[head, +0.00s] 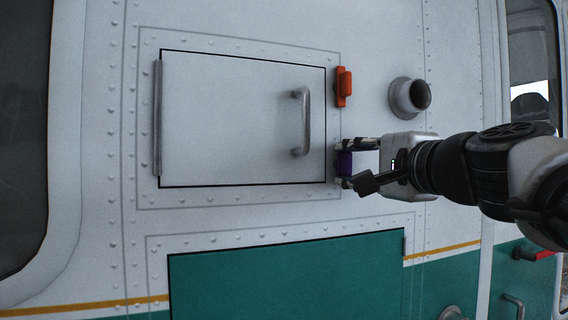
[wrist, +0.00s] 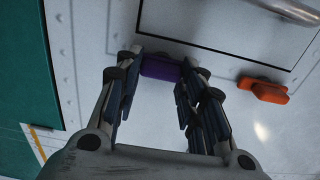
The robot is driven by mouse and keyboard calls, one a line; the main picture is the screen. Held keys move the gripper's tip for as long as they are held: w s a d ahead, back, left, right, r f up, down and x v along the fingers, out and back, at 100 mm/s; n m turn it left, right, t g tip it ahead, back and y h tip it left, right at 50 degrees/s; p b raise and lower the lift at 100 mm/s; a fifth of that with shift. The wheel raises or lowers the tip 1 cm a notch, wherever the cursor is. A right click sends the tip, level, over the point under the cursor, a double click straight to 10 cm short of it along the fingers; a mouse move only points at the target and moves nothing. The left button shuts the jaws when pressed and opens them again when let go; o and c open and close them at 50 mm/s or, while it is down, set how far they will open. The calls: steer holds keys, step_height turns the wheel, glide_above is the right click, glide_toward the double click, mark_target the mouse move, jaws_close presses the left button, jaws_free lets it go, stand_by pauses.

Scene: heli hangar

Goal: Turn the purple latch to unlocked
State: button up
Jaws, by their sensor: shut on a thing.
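The purple latch (head: 344,164) sits at the lower right edge of the white hatch door (head: 230,120) in the head view. My gripper (head: 352,163) reaches in from the right, with one finger above the latch and one below it. In the wrist view my gripper (wrist: 160,70) has a finger on each side of the purple latch (wrist: 160,68) and is shut on it. The latch lies lengthwise between the two fingertips there. Its ends are partly hidden by the fingers.
An orange latch (head: 343,87) is at the door's upper right edge, and it also shows in the wrist view (wrist: 264,90). A metal handle (head: 302,120) stands out from the door. A round pipe outlet (head: 410,96) juts out above my gripper. A green panel (head: 285,275) lies below.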

stand_by(0.4)
steer(key=o, duration=1.1)
